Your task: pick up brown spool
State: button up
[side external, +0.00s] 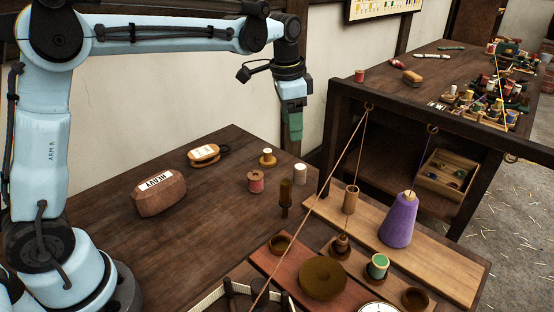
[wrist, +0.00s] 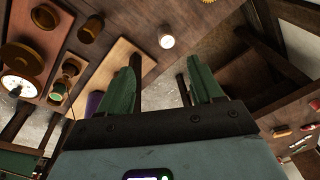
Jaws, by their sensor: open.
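A red spool (side external: 256,181), a dark peg (side external: 285,200) and a white-topped spool (side external: 300,174) stand nearby. Cords hang from the dark frame (side external: 455,125). A HEAVY block (side external: 160,193) lies left.

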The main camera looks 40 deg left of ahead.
aim_at(300, 167)
jog(key=w+f, duration=0.1)
jog(key=f, duration=0.2)
jog(key=w+f+m+g, duration=0.1)
jog(key=f, duration=0.3)
jog(key=w+f+m, duration=0.1)
jog(key=w+f, duration=0.1)
jog(key=f, duration=0.1)
jog(key=shift+w+d+f+g, duration=0.1)
jog(key=shift+d+f+g, duration=0.15)
jog(key=shift+f+g, duration=0.1)
jog(key=shift+a+f, duration=0.15)
jog(key=shift+f, duration=1.25)
jog(key=shift+a+f, duration=0.15)
jog(key=shift+f, duration=1.25)
jog(key=c, duration=1.1)
